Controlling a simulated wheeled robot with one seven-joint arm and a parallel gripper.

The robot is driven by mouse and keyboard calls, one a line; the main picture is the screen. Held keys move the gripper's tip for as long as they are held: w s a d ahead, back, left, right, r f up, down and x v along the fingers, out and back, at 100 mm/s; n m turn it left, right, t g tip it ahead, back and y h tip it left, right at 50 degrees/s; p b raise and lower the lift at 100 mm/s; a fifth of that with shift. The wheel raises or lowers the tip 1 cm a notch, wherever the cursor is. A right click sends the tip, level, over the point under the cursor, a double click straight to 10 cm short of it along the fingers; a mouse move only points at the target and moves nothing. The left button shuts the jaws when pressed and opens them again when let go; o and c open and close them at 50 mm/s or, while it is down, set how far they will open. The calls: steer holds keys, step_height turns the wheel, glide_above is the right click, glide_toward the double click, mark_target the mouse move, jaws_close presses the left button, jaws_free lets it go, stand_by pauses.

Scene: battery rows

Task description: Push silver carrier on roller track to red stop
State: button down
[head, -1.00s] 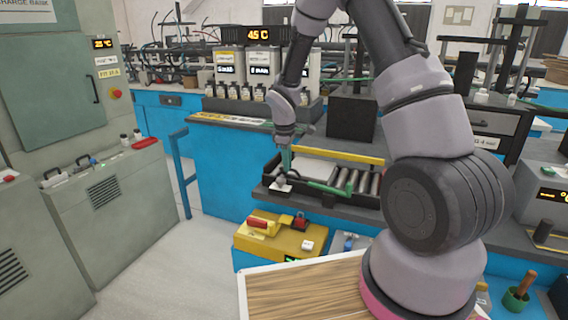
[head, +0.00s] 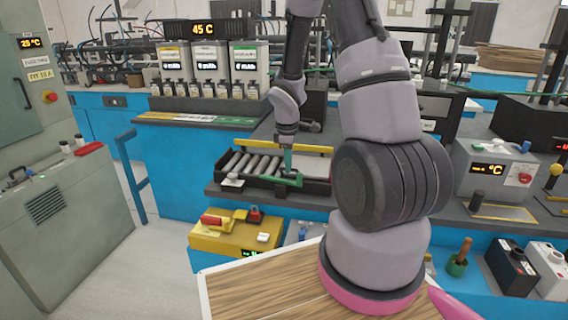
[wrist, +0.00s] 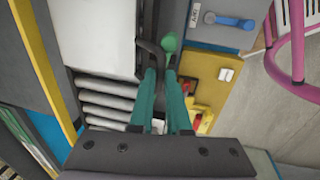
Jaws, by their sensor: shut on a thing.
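The silver carrier (wrist: 104,38) is a flat pale plate lying on the roller track (head: 252,166). In the head view it is mostly hidden behind my gripper and arm, and bare rollers show to its left. In the wrist view bare rollers (wrist: 106,104) show nearer the camera than the plate. My gripper (head: 287,172) is over the track's front edge, beside the carrier. Its two green fingers (wrist: 160,74) look shut on a dark bent handle with a green knob (wrist: 170,44) at the carrier's edge. I cannot make out a red stop; my arm covers the track's right part.
A yellow box (head: 236,238) with a red handle and a red padlock stands below the track's front. A wooden-topped surface (head: 262,285) lies in front. Bottles and grey units (head: 210,65) stand behind. A blue rail (head: 133,178) and free floor are at the left.

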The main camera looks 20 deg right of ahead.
steer(key=shift+s+d, duration=0.15)
steer(key=shift+d, duration=0.1)
steer(key=c, duration=0.9)
jaws_free()
steer(key=shift+r, duration=0.15)
steer(key=r, duration=0.3)
steer(key=s+r, duration=0.1)
steer(key=r, duration=0.3)
steer(key=a+r, duration=0.1)
steer(key=r, duration=0.2)
steer(key=shift+s+r, duration=0.15)
steer(key=shift+s, duration=0.15)
